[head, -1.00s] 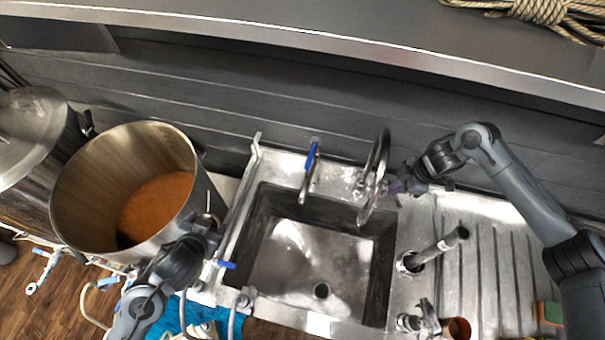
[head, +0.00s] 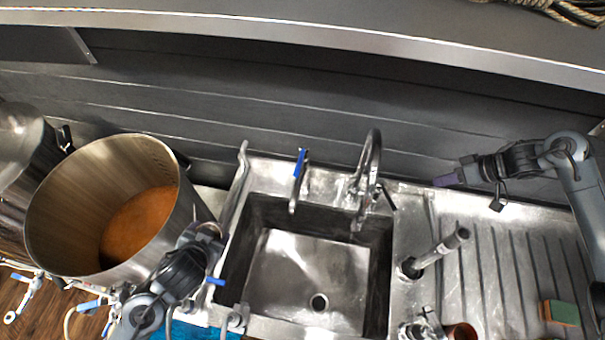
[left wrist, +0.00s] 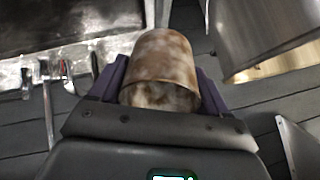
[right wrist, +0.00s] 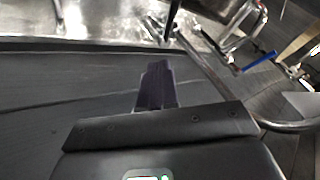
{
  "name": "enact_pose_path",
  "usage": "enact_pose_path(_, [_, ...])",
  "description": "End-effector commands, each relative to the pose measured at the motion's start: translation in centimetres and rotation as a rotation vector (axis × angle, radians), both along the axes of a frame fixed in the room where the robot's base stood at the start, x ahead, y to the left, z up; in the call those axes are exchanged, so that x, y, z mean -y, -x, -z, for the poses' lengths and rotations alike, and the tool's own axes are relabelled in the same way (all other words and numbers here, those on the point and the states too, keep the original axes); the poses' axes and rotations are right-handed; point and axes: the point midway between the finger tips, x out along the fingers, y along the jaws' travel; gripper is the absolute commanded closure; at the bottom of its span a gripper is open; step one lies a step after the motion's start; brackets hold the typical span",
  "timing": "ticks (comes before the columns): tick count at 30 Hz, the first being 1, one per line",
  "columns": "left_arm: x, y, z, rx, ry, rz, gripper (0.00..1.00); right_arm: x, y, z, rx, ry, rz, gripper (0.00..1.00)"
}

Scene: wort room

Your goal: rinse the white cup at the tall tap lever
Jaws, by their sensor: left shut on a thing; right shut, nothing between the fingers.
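The white cup (left wrist: 160,70), blotched with brown stains, sits between the fingers of my left gripper (left wrist: 160,88) in the left wrist view. In the head view my left gripper (head: 212,232) is between the big pot and the sink's left edge; the cup is mostly hidden there. The tall curved tap (head: 372,150) stands behind the sink (head: 300,270), with a dark lever (head: 388,197) at its right side. No water stream shows. My right gripper (head: 445,181) is shut and empty, right of the tap and apart from it; its closed fingers show in the right wrist view (right wrist: 156,88).
A shorter tap with a blue handle (head: 300,163) stands left of the tall tap. A large pot (head: 60,200) with orange-brown liquid is at left. An upright pipe (head: 440,250) stands right of the basin. A sponge (head: 560,313) lies on the ribbed drainboard.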

Motion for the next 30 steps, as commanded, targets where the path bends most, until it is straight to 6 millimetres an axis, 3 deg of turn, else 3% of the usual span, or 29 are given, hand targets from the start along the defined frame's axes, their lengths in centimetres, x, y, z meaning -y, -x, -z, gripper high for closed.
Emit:
enact_pose_path(3, [0.0,0.0,0.8,0.0,0.0,0.0,0.54,1.3,0.9,1.8,-0.015,-0.003,0.028,1.0])
enact_pose_path(8, [0.0,0.0,0.7,0.001,0.0,0.0,0.54,1.1,1.3,3.2,-0.031,-0.001,0.029,1.0])
enact_pose_path(25, [0.0,0.0,-0.9,0.0,0.0,0.0,0.54,-3.6,-1.3,11.0,-0.034,-0.001,0.027,1.0])
enact_pose_path(30, [0.0,0.0,-2.2,0.0,0.0,0.0,0.54,-5.8,-0.7,11.2,-0.034,0.001,0.024,1.0])
